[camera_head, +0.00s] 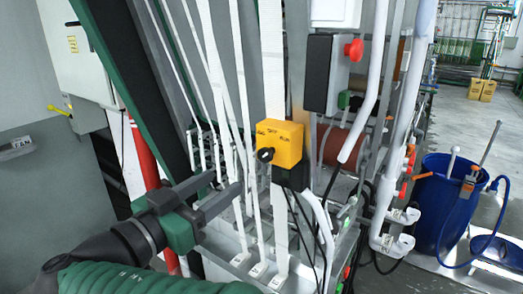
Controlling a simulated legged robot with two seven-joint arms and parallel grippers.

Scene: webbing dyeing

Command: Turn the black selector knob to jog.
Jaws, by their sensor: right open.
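The black selector knob (265,154) sits on the front of a yellow box (283,138) near the middle of the view. The markings on the box are too small to read, so I cannot tell which position the knob points to. My right gripper (226,181) is open, with two grey fingers apart and nothing seen between them. It is to the left of and lower than the knob, apart from it in the picture. My left gripper is not in view.
White webbing straps (216,80) run down behind my gripper and left of the yellow box. A dark box with a red button (353,50) is above right. White pipes (400,130) and a blue barrel (445,205) stand to the right. Black cables hang below the yellow box.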

